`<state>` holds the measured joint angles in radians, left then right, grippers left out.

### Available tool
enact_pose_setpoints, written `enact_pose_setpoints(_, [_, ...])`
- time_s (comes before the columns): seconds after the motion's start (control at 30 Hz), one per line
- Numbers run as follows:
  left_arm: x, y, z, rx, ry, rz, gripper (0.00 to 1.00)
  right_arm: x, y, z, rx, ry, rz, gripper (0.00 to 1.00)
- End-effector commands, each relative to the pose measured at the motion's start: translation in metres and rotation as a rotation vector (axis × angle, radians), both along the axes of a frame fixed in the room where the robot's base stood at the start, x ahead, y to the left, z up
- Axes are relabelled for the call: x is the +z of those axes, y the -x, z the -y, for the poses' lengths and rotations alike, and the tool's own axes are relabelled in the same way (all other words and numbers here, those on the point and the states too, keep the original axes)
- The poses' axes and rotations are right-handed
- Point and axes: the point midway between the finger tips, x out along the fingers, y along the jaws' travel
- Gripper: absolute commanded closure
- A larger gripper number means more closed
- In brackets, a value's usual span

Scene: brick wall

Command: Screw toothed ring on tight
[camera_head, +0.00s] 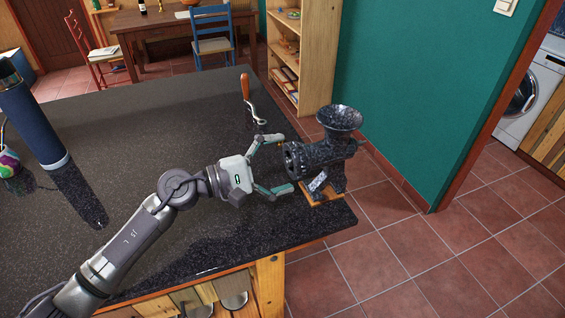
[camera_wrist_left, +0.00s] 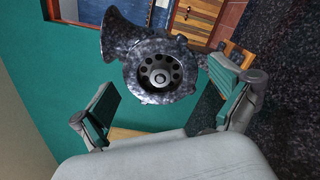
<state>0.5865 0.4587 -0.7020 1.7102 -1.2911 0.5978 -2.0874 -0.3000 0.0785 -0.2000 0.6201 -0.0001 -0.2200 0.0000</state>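A dark speckled meat grinder (camera_head: 335,150) stands upright at the right edge of the counter, its funnel on top. The toothed ring (camera_head: 293,160) sits at the grinder's mouth, facing left towards my gripper. In the left wrist view the ring (camera_wrist_left: 181,78) surrounds a plate with several round holes and a central stud; how tightly it sits cannot be told. My left gripper (camera_head: 284,164) is open, with one finger on each side of the mouth and a gap to the ring. The left wrist view also shows both fingers spread and empty. My right gripper is not in view.
A dark blue cylinder (camera_head: 35,125) and a colourful cup (camera_head: 8,163) stand at the far left. The counter between is clear.

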Motion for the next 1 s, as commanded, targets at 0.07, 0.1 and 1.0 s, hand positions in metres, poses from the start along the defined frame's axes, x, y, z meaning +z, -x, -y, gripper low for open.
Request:
enact_pose_setpoints(0.07, [0.000,0.000,0.000,0.001,0.000,0.000,0.00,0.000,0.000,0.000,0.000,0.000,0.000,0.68])
enact_pose_setpoints(0.1, [0.000,0.000,0.000,0.001,0.000,0.000,0.00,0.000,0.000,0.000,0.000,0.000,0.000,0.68])
enact_pose_setpoints(1.0, [-0.002,0.018,-0.056,0.000,-0.002,0.001,0.00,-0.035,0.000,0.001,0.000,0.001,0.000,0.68])
